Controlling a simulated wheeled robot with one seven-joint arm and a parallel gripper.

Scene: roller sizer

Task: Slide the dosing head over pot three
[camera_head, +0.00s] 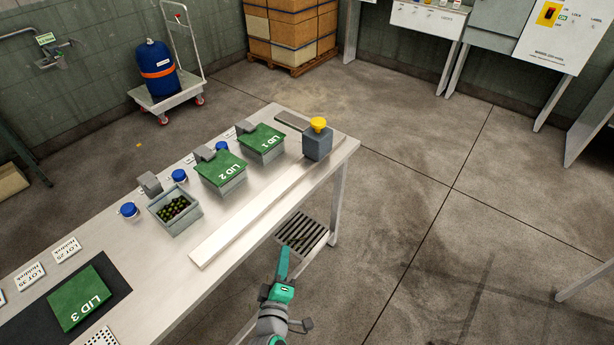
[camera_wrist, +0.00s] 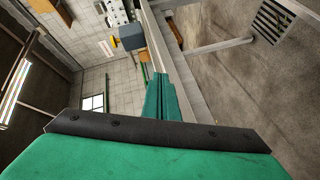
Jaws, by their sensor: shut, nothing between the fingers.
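The dosing head (camera_head: 317,143) is a dark grey block with a yellow knob (camera_head: 318,124). It stands at the right end of a long pale rail (camera_head: 255,215) along the table's front. A grey block (camera_wrist: 131,37) in the wrist view appears to be the dosing head. Pot three (camera_head: 192,222) is a grey, open square pot holding dark green and reddish round pieces, left of the lidded pots. Lid 3 (camera_head: 80,298) is a green plate lying apart at the left. My gripper (camera_head: 283,258) is shut and empty, in front of the table, apart from the dosing head. Its teal fingers (camera_wrist: 163,97) touch in the wrist view.
Lid 1 (camera_head: 260,139) and lid 2 (camera_head: 219,168) cover two pots between pot three and the dosing head. Blue-capped jars (camera_head: 129,210) stand behind. A dark mat (camera_head: 119,285) lies under lid 3. A slatted lower shelf (camera_head: 301,232) shows below the table edge.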

